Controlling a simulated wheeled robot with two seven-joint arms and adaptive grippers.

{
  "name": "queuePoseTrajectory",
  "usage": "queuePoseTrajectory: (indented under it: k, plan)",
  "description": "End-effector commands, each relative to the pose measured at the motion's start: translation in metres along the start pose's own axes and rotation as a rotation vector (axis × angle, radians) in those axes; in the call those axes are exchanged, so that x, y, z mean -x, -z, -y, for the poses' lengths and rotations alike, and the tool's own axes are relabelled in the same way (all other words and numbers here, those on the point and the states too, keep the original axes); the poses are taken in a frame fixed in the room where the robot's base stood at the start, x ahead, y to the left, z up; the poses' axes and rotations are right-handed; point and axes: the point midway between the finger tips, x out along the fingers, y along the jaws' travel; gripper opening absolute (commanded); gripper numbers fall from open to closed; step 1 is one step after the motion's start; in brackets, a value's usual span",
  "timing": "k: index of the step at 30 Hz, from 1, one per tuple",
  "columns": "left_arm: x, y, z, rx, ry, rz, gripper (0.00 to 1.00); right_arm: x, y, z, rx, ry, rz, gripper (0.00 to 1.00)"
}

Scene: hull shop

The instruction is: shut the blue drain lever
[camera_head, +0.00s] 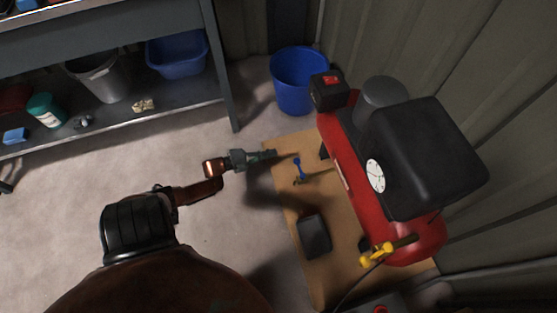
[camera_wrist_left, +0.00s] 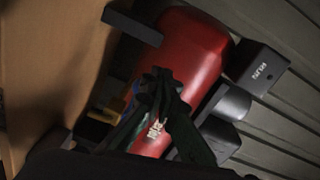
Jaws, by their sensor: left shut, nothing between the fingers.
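The blue drain lever (camera_head: 297,167) is small and stands at the near side of the red compressor tank (camera_head: 352,165), low over the brown board. In the left wrist view a bit of the lever's blue (camera_wrist_left: 129,94) shows beside my fingers, mostly hidden by them. A brass-coloured fitting (camera_wrist_left: 104,116) shows next to it. My left gripper (camera_head: 273,154) is shut and empty, just left of the lever with a small gap in the head view. In the wrist view its fingertips (camera_wrist_left: 162,75) overlap the red tank. My right gripper is not in view.
A yellow valve handle (camera_head: 375,254) is at the tank's near end. A dark block (camera_head: 314,236) lies on the brown board (camera_head: 287,149). A blue bucket (camera_head: 300,80) stands behind, and a grey shelf (camera_head: 150,112) is at upper left. The floor at left is clear.

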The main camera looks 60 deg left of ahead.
Motion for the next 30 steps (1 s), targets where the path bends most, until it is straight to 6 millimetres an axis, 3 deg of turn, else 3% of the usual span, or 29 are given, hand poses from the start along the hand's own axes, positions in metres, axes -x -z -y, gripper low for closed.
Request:
queuePoseTrajectory:
  k: [3, 9, 30]
  plan:
    - [0.008, -0.020, 0.003, -0.002, -0.004, 0.000, 0.00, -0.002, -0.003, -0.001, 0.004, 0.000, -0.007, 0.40]
    - [0.016, -0.037, 0.007, -0.001, -0.003, -0.001, 0.00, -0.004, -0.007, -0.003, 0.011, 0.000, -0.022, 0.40]
    - [0.019, -0.040, 0.007, 0.002, -0.003, 0.001, 0.00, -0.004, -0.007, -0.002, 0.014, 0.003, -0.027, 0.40]
